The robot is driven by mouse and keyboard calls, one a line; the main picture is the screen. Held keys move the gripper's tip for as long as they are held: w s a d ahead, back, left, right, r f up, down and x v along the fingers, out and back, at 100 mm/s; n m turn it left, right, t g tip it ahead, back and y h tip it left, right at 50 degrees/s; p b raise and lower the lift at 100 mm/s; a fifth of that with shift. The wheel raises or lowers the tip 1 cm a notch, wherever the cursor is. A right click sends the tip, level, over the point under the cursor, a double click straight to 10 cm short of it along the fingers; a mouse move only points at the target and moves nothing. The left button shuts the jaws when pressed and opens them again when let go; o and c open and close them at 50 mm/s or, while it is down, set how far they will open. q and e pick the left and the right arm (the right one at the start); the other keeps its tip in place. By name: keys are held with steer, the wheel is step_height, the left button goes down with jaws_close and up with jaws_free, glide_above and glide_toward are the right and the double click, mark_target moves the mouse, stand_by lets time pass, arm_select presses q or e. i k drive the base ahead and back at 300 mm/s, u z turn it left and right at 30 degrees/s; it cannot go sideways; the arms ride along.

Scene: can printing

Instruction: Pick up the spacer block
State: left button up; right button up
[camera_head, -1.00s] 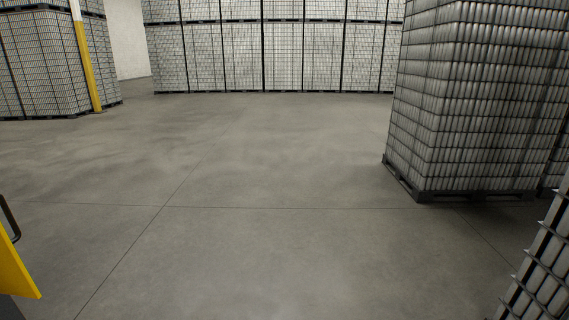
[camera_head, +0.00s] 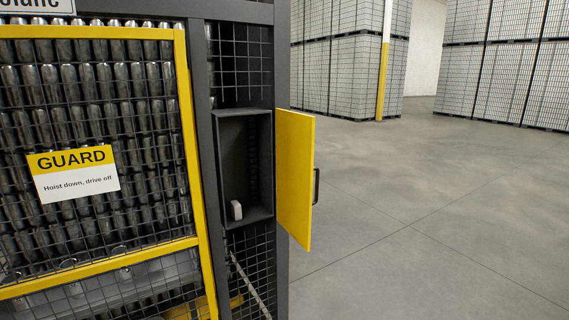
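A small white block (camera_head: 236,210), likely the spacer block, stands on the floor of a dark open compartment (camera_head: 262,213) set in the machine's frame. The compartment's yellow door (camera_head: 295,180) is swung open to the right, with a black handle (camera_head: 316,186) on its outer edge. The block is near the compartment's left side, with clear space above it. Neither of my grippers is in view.
A yellow-framed mesh guard (camera_head: 188,130) with a sign (camera_head: 74,172) stands left of the compartment, with rows of cans behind it. Tall can pallets (camera_head: 345,75) and a yellow-and-white post (camera_head: 383,70) stand at the back. The concrete floor (camera_head: 430,215) on the right is clear.

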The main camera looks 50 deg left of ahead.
mark_target(236, 209)
steer(key=u, duration=1.95)
steer(key=k, duration=0.6)
steer(key=z, duration=0.4)
steer(key=i, duration=0.45)
steer(key=z, duration=0.75)
steer(key=i, duration=1.95)
steer(key=u, duration=1.25)
steer(key=i, duration=0.7)
steer(key=u, duration=0.75)
